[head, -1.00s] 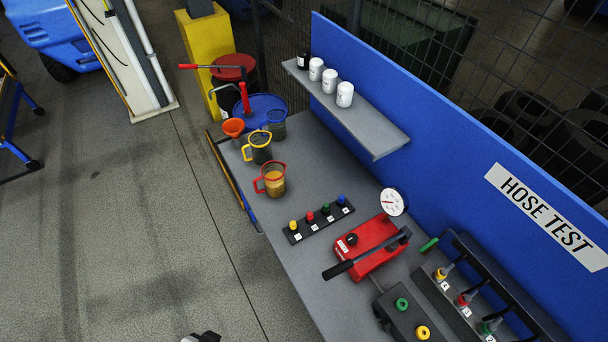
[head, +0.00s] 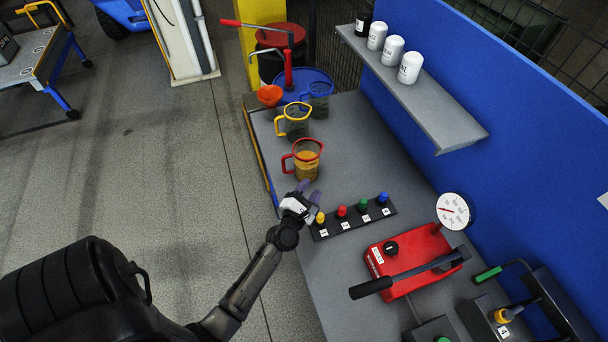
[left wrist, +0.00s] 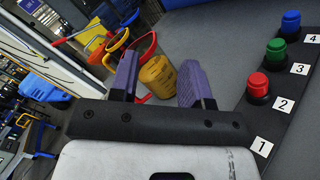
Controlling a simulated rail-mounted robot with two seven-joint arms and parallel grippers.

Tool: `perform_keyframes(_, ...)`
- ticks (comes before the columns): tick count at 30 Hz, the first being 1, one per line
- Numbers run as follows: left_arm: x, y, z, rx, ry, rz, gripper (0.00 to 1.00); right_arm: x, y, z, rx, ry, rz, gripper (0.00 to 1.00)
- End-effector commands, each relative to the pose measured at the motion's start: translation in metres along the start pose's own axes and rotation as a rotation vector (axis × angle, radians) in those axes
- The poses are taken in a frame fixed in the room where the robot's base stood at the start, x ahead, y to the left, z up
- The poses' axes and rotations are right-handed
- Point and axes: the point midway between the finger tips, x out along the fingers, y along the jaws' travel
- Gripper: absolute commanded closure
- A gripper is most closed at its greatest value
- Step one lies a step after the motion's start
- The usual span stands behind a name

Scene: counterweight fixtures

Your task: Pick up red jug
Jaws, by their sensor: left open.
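The red jug (head: 306,160) is a clear jug with a red rim and handle and amber liquid in it. It stands upright on the grey bench, with its handle toward the left. My left gripper (head: 304,188) is open and empty, just in front of the jug at the bench's left edge. In the left wrist view the jug (left wrist: 157,76) shows beyond and between the two purple fingers (left wrist: 160,82), apart from them. The fingers hide part of it. My right gripper is not in view.
A yellow-rimmed jug (head: 295,122) and an orange funnel (head: 270,95) stand behind the red jug. A strip of numbered coloured plugs (head: 352,218) lies close to the gripper's right. A red gauge pump (head: 415,262) is farther right. A shelf (head: 420,98) overhangs the bench's back.

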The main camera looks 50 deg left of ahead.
Motion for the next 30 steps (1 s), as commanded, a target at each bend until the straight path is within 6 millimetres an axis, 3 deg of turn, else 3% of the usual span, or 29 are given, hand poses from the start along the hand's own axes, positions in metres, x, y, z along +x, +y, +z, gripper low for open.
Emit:
perform_keyframes(1, 0.004, -0.006, -0.029, -0.137, 0.055, 0.089, 0.57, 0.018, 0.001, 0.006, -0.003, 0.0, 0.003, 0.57)
perform_keyframes(3, 0.006, -0.005, -0.056, -0.303, 0.118, 0.206, 0.57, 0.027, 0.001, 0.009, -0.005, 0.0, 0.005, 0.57)
perform_keyframes(9, -0.002, -0.006, -0.109, -0.605, 0.232, 0.453, 0.57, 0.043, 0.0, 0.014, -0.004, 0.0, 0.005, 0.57)
perform_keyframes(14, -0.001, -0.005, -0.128, -0.696, 0.265, 0.54, 0.57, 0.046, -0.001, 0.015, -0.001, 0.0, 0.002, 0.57)
perform_keyframes(24, 0.043, 0.017, -0.153, -0.711, 0.269, 0.556, 0.57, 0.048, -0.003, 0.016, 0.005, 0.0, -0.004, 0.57)
perform_keyframes(30, 0.06, 0.024, -0.161, -0.711, 0.27, 0.554, 0.57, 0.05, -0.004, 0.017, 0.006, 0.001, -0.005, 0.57)
